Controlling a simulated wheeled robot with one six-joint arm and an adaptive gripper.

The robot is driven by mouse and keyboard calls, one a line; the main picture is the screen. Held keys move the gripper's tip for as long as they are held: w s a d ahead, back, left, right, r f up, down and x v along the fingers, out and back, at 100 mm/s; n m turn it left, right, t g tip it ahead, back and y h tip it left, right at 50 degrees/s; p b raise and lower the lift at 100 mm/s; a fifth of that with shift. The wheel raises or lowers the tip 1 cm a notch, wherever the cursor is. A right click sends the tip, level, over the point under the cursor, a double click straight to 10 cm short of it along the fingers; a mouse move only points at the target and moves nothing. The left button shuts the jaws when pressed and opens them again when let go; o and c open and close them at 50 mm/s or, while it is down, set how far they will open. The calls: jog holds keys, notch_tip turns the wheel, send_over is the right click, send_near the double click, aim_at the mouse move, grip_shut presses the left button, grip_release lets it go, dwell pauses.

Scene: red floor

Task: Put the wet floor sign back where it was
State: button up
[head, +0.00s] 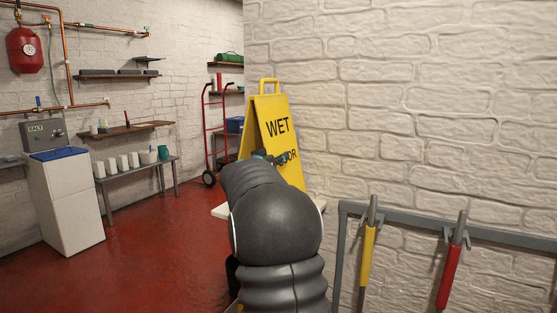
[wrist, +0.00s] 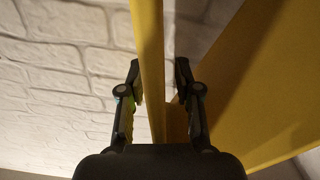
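The yellow wet floor sign (head: 277,108) stands upright near the white brick wall in the head view, with a handle loop on top and dark lettering. My arm hides its lower part. In the wrist view, my gripper (wrist: 159,82) is open, with one finger on each side of a narrow yellow panel (wrist: 149,45) of the sign. A gap shows between the panel and the right finger. Another yellow panel (wrist: 262,85) slants away at the right.
A pale ledge (head: 220,211) shows under the sign, mostly hidden by my arm. A grey rack with yellow (head: 367,255) and red (head: 449,270) handled tools is at the right. A red hand truck (head: 209,140) stands behind the sign. Red floor (head: 160,250) is clear at the left.

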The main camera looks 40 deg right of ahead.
jog(key=s+a+r+n+t+y, duration=0.1)
jog(key=s+a+n+t+y, duration=0.15)
jog(key=a, duration=0.75)
jog(key=s+a+r+n+t+y, duration=0.15)
jog(key=a+t+y, duration=0.25)
jog(key=a, duration=0.6)
jog(key=s+a+n+t+y, duration=0.1)
jog(key=a+n+t+y, duration=0.25)
jog(key=a, duration=0.65)
jog(key=s+a+f+n+g+y, duration=0.2)
jog(key=s+a+f+n+y, duration=0.15)
jog(key=s+a+y, duration=0.35)
jog(key=s+a+f+g, duration=0.2)
jog(key=s+f+g, duration=0.2)
jog(key=s+f, duration=0.5)
jog(key=s+a+f+g, duration=0.3)
jog(key=s+f+g, duration=0.2)
jog(key=s+f, duration=0.5)
jog(key=s, duration=0.5)
jog(key=shift+s+a, duration=0.35)
jog(key=shift+s, duration=0.05)
